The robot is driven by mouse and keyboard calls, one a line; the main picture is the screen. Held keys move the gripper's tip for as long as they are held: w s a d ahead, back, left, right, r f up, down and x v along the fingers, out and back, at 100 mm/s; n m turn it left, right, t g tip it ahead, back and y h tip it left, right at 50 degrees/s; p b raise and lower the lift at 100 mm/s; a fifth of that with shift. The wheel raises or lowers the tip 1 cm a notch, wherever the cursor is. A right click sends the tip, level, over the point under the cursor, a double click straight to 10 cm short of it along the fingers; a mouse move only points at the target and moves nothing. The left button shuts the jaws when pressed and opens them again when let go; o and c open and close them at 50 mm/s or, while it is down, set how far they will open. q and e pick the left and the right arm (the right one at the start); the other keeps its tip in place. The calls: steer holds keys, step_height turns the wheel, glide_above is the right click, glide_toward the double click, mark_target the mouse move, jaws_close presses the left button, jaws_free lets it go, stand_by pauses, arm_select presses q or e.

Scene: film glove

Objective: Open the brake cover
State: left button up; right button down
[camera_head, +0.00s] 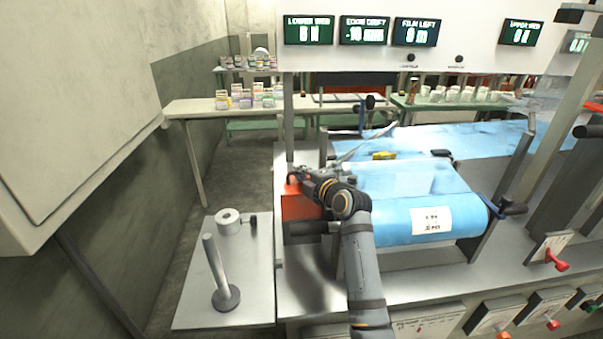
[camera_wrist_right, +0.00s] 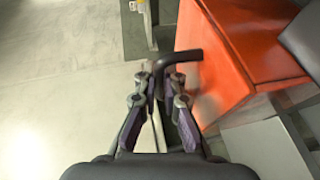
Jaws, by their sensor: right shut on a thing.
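The brake cover (camera_head: 300,207) appears to be the orange-red box at the left end of the machine, beside the blue film roll. In the right wrist view the orange box (camera_wrist_right: 235,65) fills the upper right, with a black bent handle (camera_wrist_right: 184,57) at its left side. My right gripper (camera_head: 301,179) is at the top left of the box. Its fingers (camera_wrist_right: 160,88) are shut on the black handle, which passes down between them. The box looks shut, its inside hidden. My left gripper is out of view.
The blue film roll (camera_head: 395,222) with a white label lies right of my right arm. A grey side plate (camera_head: 250,285) with an upright post (camera_head: 217,268) stands at the left. Shelves with small jars are behind.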

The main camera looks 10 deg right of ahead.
steer(key=shift+w+r+g+p, duration=0.45)
steer(key=shift+r+p, duration=0.2)
steer(key=shift+p, duration=0.5)
steer(key=w+g+p, duration=0.1)
steer(key=w+p, duration=0.1)
steer(key=p, duration=0.1)
steer(key=w+r+m+g+h+p, duration=0.1)
steer(key=w+g+p, duration=0.1)
steer(key=p, duration=0.1)
steer(key=shift+w, duration=0.15)
steer(key=shift+w+f+g+p, duration=0.1)
steer(key=shift+w+g+p, duration=0.3)
steer(key=shift+w, duration=0.4)
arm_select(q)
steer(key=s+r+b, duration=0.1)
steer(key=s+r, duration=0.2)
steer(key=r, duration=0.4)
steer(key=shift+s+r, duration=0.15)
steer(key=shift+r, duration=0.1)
arm_select(e)
steer(key=shift+w+f, duration=0.15)
steer(key=shift+w, duration=0.7)
steer(key=c, duration=1.7)
jaws_free()
steer(key=shift+w, duration=0.1)
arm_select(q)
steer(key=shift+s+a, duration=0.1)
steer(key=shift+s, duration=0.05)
